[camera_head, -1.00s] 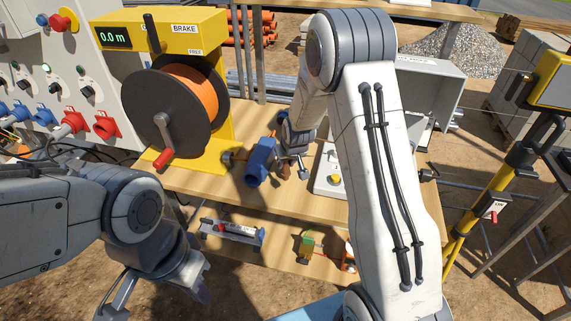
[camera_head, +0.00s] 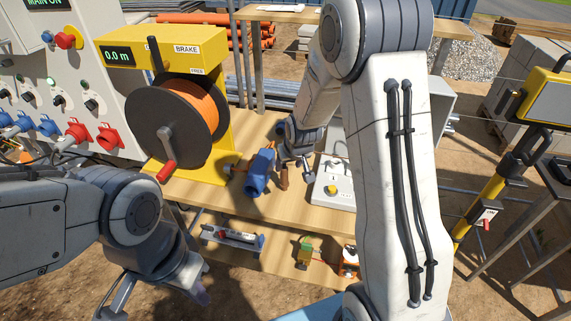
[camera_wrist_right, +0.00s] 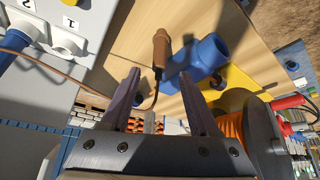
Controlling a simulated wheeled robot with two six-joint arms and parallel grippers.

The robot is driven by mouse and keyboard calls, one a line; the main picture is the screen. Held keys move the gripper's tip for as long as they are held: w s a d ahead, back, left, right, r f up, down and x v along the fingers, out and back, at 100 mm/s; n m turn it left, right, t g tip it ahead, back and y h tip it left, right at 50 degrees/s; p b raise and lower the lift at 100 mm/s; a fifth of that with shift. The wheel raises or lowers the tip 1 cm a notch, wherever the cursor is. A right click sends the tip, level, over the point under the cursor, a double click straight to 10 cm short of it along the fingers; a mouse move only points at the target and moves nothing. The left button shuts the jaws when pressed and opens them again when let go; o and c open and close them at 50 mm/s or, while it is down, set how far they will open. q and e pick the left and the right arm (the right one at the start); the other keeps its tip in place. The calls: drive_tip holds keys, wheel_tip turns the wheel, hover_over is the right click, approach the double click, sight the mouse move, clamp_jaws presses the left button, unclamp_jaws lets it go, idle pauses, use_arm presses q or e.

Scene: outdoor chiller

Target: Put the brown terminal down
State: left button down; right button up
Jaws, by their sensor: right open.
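The brown terminal (camera_head: 284,179) is a small brown cylinder at the wooden bench, just right of a blue connector. In the right wrist view the brown terminal (camera_wrist_right: 161,48) shows against the wood, with a thin brown cable running from its end. My right gripper (camera_wrist_right: 160,76) is open, its two fingertips apart around the cable end of the terminal, with gaps on both sides. In the head view my right gripper (camera_head: 297,170) is close beside the terminal, partly hidden by its own wrist. My left gripper (camera_head: 158,302) hangs open and empty at the lower left.
The blue connector (camera_head: 259,172) lies close to the terminal; it also shows in the wrist view (camera_wrist_right: 206,55). A yellow-framed cable reel (camera_head: 180,115) stands left. A grey device with a yellow button (camera_head: 333,187) sits right. A lower shelf (camera_head: 275,262) holds several small items.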

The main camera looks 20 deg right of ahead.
drive_tip(key=s+a+r+n+g+y, duration=0.1)
drive_tip(key=s+a+r+n, duration=0.1)
drive_tip(key=s+a+r, duration=0.35)
drive_tip(key=s+a+r+n+g, duration=0.2)
drive_tip(key=s+a+r, duration=0.1)
drive_tip(key=s+a, duration=0.6)
drive_tip(key=s+a+r+n+g, duration=0.1)
drive_tip(key=s+n, duration=0.1)
drive_tip(key=s, duration=0.7)
drive_tip(key=s+a+r+n+g, duration=0.1)
drive_tip(key=s+a+r+n, duration=0.1)
drive_tip(key=s, duration=0.7)
drive_tip(key=shift+g+y+p, duration=0.3)
drive_tip(key=shift+g+p, duration=0.1)
